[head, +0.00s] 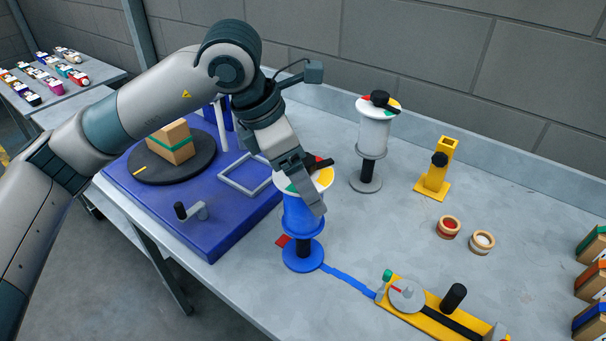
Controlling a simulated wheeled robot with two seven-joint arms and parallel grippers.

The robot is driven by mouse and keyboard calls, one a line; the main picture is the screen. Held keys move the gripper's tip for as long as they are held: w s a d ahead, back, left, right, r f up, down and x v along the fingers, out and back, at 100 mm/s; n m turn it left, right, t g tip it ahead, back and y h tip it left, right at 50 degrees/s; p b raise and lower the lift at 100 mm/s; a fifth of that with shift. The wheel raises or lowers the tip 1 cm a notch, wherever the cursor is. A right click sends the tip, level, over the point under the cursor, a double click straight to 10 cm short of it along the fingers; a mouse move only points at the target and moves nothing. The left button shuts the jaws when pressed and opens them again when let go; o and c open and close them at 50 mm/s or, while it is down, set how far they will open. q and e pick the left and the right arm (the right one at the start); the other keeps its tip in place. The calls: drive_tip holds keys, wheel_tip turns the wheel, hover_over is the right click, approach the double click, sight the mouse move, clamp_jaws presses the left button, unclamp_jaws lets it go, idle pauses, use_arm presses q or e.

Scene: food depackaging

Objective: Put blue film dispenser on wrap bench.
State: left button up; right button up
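The blue film dispenser (301,222) stands upright on the grey bench (390,235), near its front edge and right of the blue platform. It has a blue roll, a round blue base and a coloured top disc with a black knob. My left gripper (314,192) reaches down over its top, with one grey finger in front of the disc and roll. The other finger is hidden, so I cannot tell whether the gripper is open or shut on it. My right gripper is out of view.
A white-roll dispenser (374,135) stands behind. The blue platform (225,225) holds a turntable (200,172) with a carton (172,143). A blue strip (348,279) runs to a yellow device (430,312). A yellow stand (434,177), two tape rolls and boxes lie right.

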use_arm(q)
drive_tip(key=shift+f, duration=0.15)
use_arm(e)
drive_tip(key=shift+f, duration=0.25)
use_arm(q)
drive_tip(key=o, duration=1.9)
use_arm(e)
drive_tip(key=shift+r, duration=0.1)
use_arm(q)
drive_tip(key=shift+r, duration=0.25)
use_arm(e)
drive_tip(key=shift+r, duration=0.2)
use_arm(q)
drive_tip(key=shift+a+r, duration=0.2)
drive_tip(key=shift+r, duration=0.1)
drive_tip(key=b+v, duration=0.3)
drive_tip(key=v, duration=0.5)
drive_tip(key=shift+r, duration=0.15)
drive_tip(key=v, duration=0.2)
drive_tip(key=shift+s+a+r, duration=0.1)
drive_tip(key=shift+a+r, duration=0.05)
drive_tip(key=shift+r, duration=0.25)
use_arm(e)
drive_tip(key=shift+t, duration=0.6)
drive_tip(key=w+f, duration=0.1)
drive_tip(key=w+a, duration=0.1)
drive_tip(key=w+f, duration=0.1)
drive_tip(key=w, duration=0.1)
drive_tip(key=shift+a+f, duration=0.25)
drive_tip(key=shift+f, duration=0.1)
